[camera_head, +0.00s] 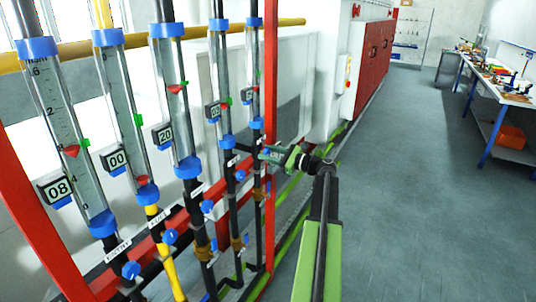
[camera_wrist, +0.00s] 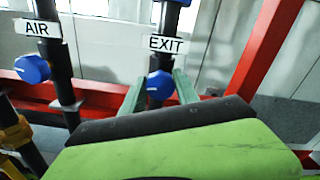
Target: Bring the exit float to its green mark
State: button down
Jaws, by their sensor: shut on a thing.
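The exit tube (camera_head: 255,50) is the rightmost flow tube, with blue collars at its ends. Its small red float (camera_head: 254,89) appears a little below its green mark (camera_head: 258,74); the far tube is small, so the gap is hard to judge. The blue exit knob (camera_wrist: 160,83) sits under the EXIT label (camera_wrist: 166,44) in the wrist view. My gripper (camera_wrist: 159,92) has its two green fingers on either side of this knob, shut on it. In the head view my gripper (camera_head: 270,154) reaches in from the right, and the knob is mostly hidden.
The AIR knob (camera_wrist: 32,69) is left of my gripper in the wrist view. A red frame post (camera_head: 270,100) stands right next to the exit tube. Several other tubes and blue knobs line up to the left. The grey floor (camera_head: 420,200) at right is clear.

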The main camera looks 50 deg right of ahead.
jog(key=n, duration=0.6)
jog(key=shift+n, duration=0.4)
dwell(0.4)
jog(key=c, duration=0.9)
grip_release()
jog(key=shift+s, duration=0.15)
jog(key=v, duration=1.7)
jog(key=shift+s+f, duration=0.1)
